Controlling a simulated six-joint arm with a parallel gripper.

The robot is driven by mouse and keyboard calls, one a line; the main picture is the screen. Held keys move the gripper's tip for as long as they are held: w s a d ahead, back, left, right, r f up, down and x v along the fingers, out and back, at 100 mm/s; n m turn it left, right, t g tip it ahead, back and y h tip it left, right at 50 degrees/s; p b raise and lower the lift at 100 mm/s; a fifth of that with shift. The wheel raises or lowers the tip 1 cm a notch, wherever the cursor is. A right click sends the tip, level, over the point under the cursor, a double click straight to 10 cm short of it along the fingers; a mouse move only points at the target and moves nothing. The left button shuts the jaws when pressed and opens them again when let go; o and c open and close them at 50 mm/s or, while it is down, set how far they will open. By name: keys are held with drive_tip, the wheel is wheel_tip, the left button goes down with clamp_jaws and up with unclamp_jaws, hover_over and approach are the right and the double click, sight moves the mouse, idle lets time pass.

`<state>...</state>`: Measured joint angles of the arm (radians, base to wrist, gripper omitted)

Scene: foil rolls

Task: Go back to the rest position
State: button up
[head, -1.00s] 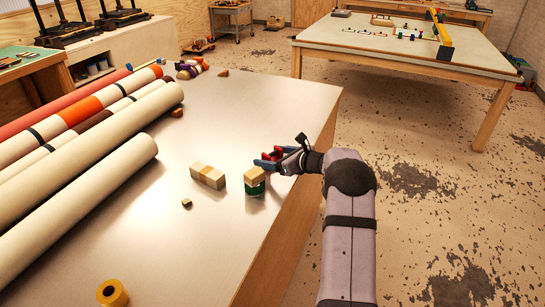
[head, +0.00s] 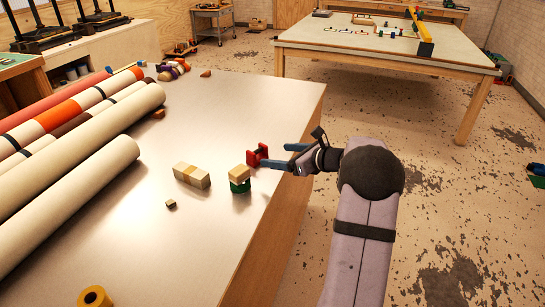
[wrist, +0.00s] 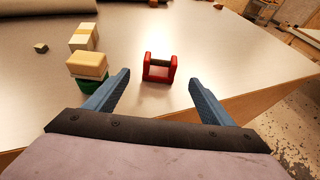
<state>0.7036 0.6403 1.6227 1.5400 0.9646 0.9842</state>
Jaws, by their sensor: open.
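My gripper (head: 291,156) is open and empty at the table's right edge, its blue fingers pointing left. It also shows in the wrist view (wrist: 160,85). A red piece with two upright sides joined by a bar (head: 257,155) stands on the table just beyond the fingertips, apart from them. In the wrist view the red piece (wrist: 159,68) is centred ahead of the gap between the fingers.
The metal-topped table (head: 230,105) holds long rolls (head: 75,180) on the left. Wooden blocks (head: 191,175), a block on a green piece (head: 240,178), a small cube (head: 171,203) and a yellow roll (head: 95,297) lie nearer. The floor on the right is clear.

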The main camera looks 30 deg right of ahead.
drive_tip(key=shift+s+d+r, duration=0.1)
drive_tip(key=shift+s+r, duration=0.1)
drive_tip(key=shift+s, duration=0.2)
drive_tip(key=shift+s+a+n+g, duration=0.15)
drive_tip(key=shift+a+n+g, duration=0.25)
drive_tip(key=shift+n, duration=0.1)
drive_tip(key=s+a+n+g+p, duration=0.1)
drive_tip(key=n, duration=0.1)
drive_tip(key=s+a+n+g, duration=0.1)
drive_tip(key=n, duration=0.1)
drive_tip(key=s+a+n+p, duration=0.1)
drive_tip(key=a, duration=0.1)
drive_tip(key=shift+s+r+n+g+p, duration=0.2)
drive_tip(key=shift+s+n+g+p, duration=0.05)
drive_tip(key=shift+n+g+p, duration=0.15)
drive_tip(key=s+a+f+n+g+h+b, duration=0.1)
drive_tip(key=s+a+f+n+g+h, duration=0.15)
drive_tip(key=s+f+n, duration=0.5)
drive_tip(key=s+a+f+n+g+h+b, duration=0.2)
drive_tip(key=s+a+n+g, duration=0.15)
drive_tip(key=s+n, duration=0.85)
drive_tip(key=s+a+f+n+g+h+b, duration=0.1)
drive_tip(key=s+a+f+n+g+h, duration=0.25)
drive_tip(key=s+n, duration=0.6)
drive_tip(key=s+a+r+m+y+p, duration=0.1)
drive_tip(key=a+r+m+y+p, duration=0.2)
drive_tip(key=a, duration=0.4)
drive_tip(key=shift+r+m+p, duration=0.6)
drive_tip(key=shift+r+p, duration=0.35)
drive_tip(key=shift+p, duration=0.15)
